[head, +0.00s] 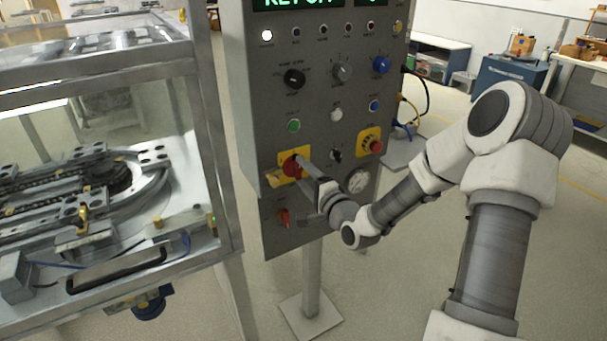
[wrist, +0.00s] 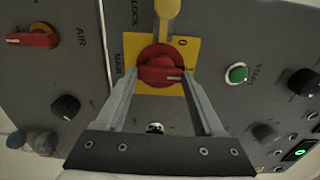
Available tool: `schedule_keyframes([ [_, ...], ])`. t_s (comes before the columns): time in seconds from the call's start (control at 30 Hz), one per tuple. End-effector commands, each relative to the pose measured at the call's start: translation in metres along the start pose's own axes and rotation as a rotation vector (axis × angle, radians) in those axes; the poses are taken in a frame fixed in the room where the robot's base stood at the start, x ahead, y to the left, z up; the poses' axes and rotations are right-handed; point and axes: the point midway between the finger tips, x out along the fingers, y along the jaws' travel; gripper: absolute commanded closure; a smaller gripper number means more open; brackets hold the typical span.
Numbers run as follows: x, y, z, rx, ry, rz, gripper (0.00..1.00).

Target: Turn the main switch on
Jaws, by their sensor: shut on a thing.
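The main switch is a red rotary knob (head: 291,166) on a yellow plate, low on the grey control panel's front. In the wrist view the red knob (wrist: 158,63) sits between my fingers, beside the lettering MAIN. Its white mark points right, near the 1 at the plate's right edge; the 0 is above that. A yellow lock tab (wrist: 167,8) is at the plate's top edge. My gripper (head: 301,164) reaches the panel from the right and is shut on the knob; it also shows in the wrist view (wrist: 161,76), one finger on each side.
A red AIR switch (wrist: 38,37) is close by, below the main switch in the head view. A red emergency button (head: 375,146) and a green START button (wrist: 237,73) are near. A glazed machine frame (head: 210,130) stands left of the panel (head: 245,100).

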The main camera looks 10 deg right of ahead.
Motion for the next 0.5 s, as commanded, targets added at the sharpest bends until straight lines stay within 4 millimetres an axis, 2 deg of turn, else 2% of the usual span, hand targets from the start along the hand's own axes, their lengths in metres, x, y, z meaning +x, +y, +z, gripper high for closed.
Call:
schedule_keyframes([
  [0.07, 0.0005, -0.0009, 0.0003, 0.002, 0.000, -0.003, 0.86],
  [0.1, 0.0005, -0.0010, 0.0004, 0.002, 0.000, -0.003, 0.28],
  [0.2, 0.0005, -0.0009, 0.0003, 0.002, 0.000, -0.002, 0.10],
  [0.27, 0.0004, -0.0007, 0.0003, 0.001, 0.000, -0.002, 0.00],
  [0.5, -0.0005, -0.0004, 0.0001, 0.001, 0.000, -0.001, 0.00],
])
